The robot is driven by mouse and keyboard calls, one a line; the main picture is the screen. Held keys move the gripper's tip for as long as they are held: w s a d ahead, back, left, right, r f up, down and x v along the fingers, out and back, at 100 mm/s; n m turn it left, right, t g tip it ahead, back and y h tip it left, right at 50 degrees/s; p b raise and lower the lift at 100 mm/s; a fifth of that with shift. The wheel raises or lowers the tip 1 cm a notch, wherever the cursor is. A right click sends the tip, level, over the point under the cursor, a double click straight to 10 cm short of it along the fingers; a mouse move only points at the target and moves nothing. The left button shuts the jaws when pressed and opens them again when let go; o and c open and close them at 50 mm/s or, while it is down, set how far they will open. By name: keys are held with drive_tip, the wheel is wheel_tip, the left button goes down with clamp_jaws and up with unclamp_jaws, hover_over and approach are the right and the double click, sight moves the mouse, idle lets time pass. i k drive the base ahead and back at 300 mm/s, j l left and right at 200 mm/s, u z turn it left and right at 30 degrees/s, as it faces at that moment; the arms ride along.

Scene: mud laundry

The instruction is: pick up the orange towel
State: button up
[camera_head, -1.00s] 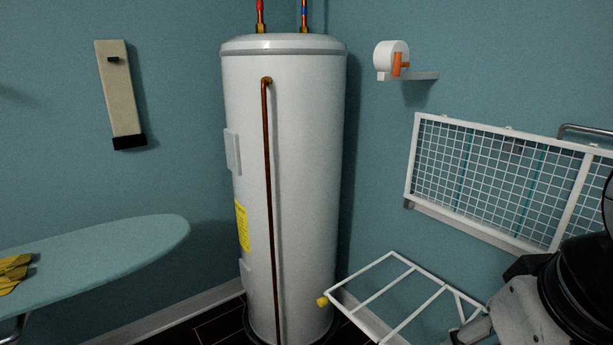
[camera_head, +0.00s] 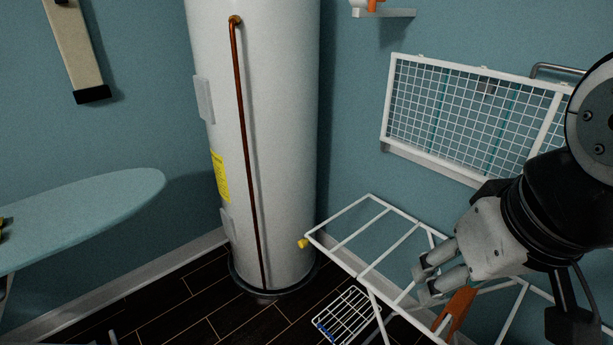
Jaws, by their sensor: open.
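The orange towel (camera_head: 456,309) shows as a narrow orange-brown strip at the lower right. It appears to hang on the white drying rack (camera_head: 372,266), and part of it may be hidden behind my gripper or the rack. My gripper (camera_head: 423,284) is open and empty, with its fingers pointing left over the rack. In the picture the fingertips are just above and left of the towel. I cannot tell the depth gap between them.
A white water heater (camera_head: 275,140) stands in the corner. A wire grid panel (camera_head: 470,115) is on the right wall. An ironing board (camera_head: 90,210) is at left. A small wire rack (camera_head: 350,315) is near the dark floor (camera_head: 190,300), which is clear at left.

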sight(458, 305)
drive_tip(key=k+j+z, duration=0.1)
drive_tip(key=k+z, duration=0.5)
drive_tip(key=z, duration=0.2)
